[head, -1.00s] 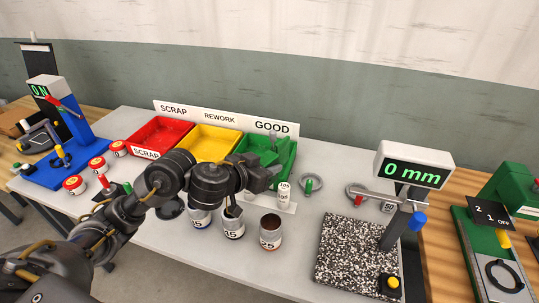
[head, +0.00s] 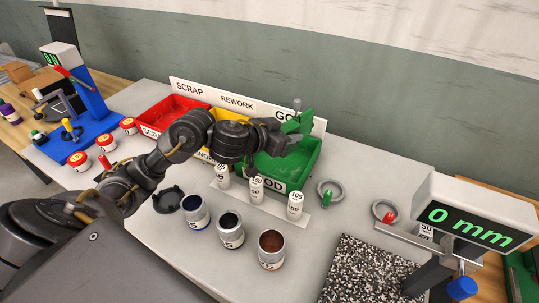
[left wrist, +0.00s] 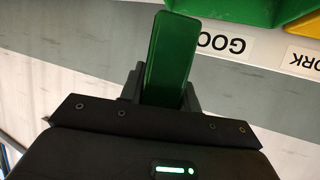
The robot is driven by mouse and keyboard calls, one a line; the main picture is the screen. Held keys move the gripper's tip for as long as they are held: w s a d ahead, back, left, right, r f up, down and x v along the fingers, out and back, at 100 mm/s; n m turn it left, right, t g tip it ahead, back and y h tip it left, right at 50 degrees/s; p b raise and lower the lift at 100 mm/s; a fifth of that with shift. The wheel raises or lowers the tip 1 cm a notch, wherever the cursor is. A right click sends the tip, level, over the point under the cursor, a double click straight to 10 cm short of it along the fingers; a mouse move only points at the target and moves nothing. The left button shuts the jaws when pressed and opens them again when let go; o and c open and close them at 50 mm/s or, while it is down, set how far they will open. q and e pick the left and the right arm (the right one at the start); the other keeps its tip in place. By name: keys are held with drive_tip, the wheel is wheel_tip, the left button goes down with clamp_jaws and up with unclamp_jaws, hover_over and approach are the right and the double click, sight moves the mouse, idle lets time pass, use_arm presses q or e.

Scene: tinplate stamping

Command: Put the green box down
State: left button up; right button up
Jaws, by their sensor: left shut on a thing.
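The green box (left wrist: 172,55) is a dark green oblong block between the fingers of my left gripper (left wrist: 165,88) in the left wrist view. In the head view my left gripper (head: 284,133) is shut on the green box (head: 299,121), above the back part of the green GOOD bin (head: 285,170). The fingers hide part of the box. A corner of the bin also shows at the top of the left wrist view (left wrist: 285,10). My right gripper is not in view.
The red scrap bin (head: 168,113) and yellow rework bin (head: 228,125) stand left of the green one. Several open cans (head: 271,250) and white cylinders (head: 257,190) stand in front. A gauge with a display (head: 470,215) and speckled plate (head: 365,270) are at right.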

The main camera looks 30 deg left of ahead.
use_arm(q)
drive_tip(key=a+f+b, duration=0.1)
drive_tip(key=a+f, duration=0.1)
drive_tip(key=f, duration=0.1)
drive_tip(key=w+a+f+b, duration=0.1)
drive_tip(key=a+f, duration=0.2)
drive_tip(key=f, duration=0.1)
drive_tip(key=w+a+f+b, duration=0.1)
drive_tip(key=a+f+b, duration=0.1)
drive_tip(key=a+f, duration=0.1)
drive_tip(key=shift+w+a+f, duration=0.1)
drive_tip(key=shift+a+f, duration=0.05)
drive_tip(key=shift+f, duration=0.1)
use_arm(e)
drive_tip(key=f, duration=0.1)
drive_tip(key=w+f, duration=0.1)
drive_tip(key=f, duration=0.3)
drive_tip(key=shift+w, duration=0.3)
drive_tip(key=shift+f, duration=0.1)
use_arm(q)
drive_tip(key=shift+f+b, duration=0.3)
drive_tip(key=shift+f, duration=0.25)
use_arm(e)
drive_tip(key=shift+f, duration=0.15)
use_arm(q)
drive_tip(key=shift+f, duration=0.1)
drive_tip(key=o, duration=1)
drive_tip(key=shift+c, duration=0.2)
